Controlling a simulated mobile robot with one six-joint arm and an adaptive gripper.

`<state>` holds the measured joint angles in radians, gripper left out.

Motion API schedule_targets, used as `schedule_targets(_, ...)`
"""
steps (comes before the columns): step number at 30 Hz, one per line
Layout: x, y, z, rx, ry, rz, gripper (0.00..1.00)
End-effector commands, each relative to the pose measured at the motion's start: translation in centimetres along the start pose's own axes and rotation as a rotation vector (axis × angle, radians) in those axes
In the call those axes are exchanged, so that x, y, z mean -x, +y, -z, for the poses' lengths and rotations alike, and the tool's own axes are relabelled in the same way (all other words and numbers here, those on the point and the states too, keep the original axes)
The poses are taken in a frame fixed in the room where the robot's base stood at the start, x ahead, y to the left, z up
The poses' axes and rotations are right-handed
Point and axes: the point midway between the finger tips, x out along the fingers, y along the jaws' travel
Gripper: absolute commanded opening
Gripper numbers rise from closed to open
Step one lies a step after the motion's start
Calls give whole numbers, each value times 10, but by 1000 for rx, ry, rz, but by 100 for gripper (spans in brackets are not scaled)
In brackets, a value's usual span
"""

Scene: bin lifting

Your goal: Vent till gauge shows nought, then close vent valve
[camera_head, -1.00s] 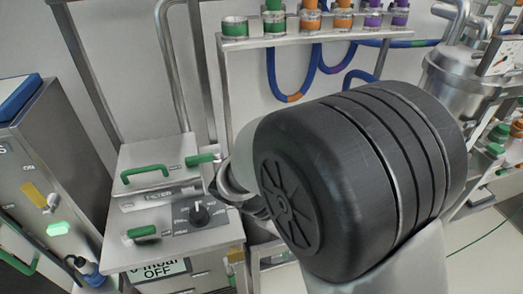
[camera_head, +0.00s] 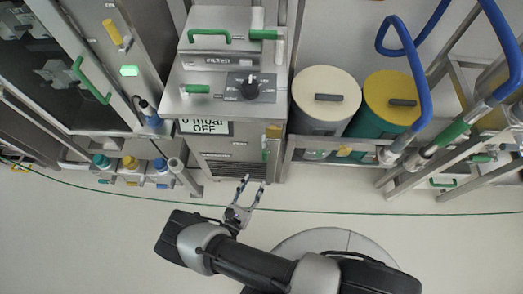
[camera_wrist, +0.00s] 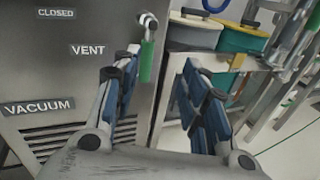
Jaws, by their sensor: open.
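The vent valve's green lever (camera_wrist: 147,60) hangs down from its metal pivot on the cabinet front, beside the VENT label (camera_wrist: 88,50). A CLOSED label (camera_wrist: 56,13) is higher at the left, and a VACUUM label (camera_wrist: 38,107) is lower. In the head view the lever is small at the cabinet's right edge (camera_head: 266,156). The gauge display (camera_head: 205,127) reads 0 mbar OFF. My gripper (camera_head: 253,181) is open and empty, in front of the cabinet's lower part and apart from it. In the wrist view the lever shows beyond and between the fingers (camera_wrist: 160,75).
The filter cabinet (camera_head: 230,165) carries a black knob (camera_head: 251,88) and green handles. White (camera_head: 325,95) and yellow-lidded (camera_head: 392,97) drums stand on a rack to its right. Hoses and frames are farther right. Small bottles (camera_head: 130,165) stand left.

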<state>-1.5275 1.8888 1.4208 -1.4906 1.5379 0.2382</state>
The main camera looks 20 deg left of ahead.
Motion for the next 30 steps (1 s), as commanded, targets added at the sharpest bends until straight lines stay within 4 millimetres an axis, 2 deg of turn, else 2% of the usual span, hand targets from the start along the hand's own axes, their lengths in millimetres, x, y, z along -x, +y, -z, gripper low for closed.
schedule_targets(1,7,-6,13,30,-6,-58,40)
schedule_targets(4,16,-12,28,58,-11,-132,40)
schedule_targets(8,18,-15,36,71,-13,-169,40)
schedule_targets(11,10,-14,37,72,-14,-169,40)
schedule_targets(17,-22,-10,37,72,-14,-161,40)
schedule_targets(30,-111,5,36,70,-14,-161,40)
